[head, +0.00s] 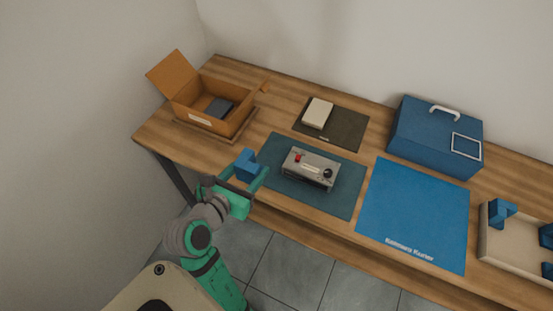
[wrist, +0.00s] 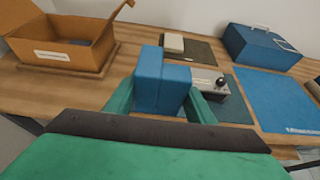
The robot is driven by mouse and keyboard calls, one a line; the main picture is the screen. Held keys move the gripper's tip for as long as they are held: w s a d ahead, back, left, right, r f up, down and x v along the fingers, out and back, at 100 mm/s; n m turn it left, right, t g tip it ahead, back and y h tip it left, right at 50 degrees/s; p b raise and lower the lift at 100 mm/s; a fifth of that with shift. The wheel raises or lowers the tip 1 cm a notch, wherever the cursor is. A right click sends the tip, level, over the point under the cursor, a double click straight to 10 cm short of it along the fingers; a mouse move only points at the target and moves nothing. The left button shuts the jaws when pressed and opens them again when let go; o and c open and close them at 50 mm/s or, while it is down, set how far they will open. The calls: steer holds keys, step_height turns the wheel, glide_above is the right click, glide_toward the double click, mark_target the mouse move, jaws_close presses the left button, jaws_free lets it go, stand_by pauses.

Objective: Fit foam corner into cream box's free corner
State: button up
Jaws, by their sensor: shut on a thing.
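My gripper (head: 244,179) is shut on a blue foam corner (head: 246,165), holding it over the table's front edge, left of the grey device. In the wrist view the foam corner (wrist: 161,82) stands between the two green fingers and hides part of the table behind it. The cream box (head: 487,246) is at the far right of the head view, cut off by the picture's edge. Blue foam corners (head: 502,211) show in it at the upper left and along the right side. Its near left corner looks empty.
A grey device (head: 311,169) sits on a teal mat (head: 348,205). A bare blue mat (head: 415,217) lies between it and the cream box. A blue case (head: 435,138), a dark mat (head: 346,130) with a cream block (head: 317,113), and an open cardboard box (head: 239,122) stand behind.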

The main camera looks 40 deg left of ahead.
steer(key=s+a+x, duration=0.1)
steer(key=a+x, duration=0.1)
steer(key=x, duration=0.6)
glide_above(263, 163)
steer(key=s, duration=0.1)
steer(key=f, duration=0.5)
steer(key=shift+s+d+f, duration=0.1)
steer(key=shift+s+d, duration=0.05)
steer(key=shift+d, duration=0.05)
steer(key=shift+w+f, duration=0.25)
steer(key=shift+w, duration=0.05)
steer(key=shift+w+f, duration=0.25)
steer(key=shift+f, duration=0.1)
steer(key=shift+a+f, duration=0.2)
steer(key=shift+f, duration=1.35)
steer(key=shift+f, duration=0.1)
steer(key=o, duration=1)
steer(key=shift+w, duration=0.15)
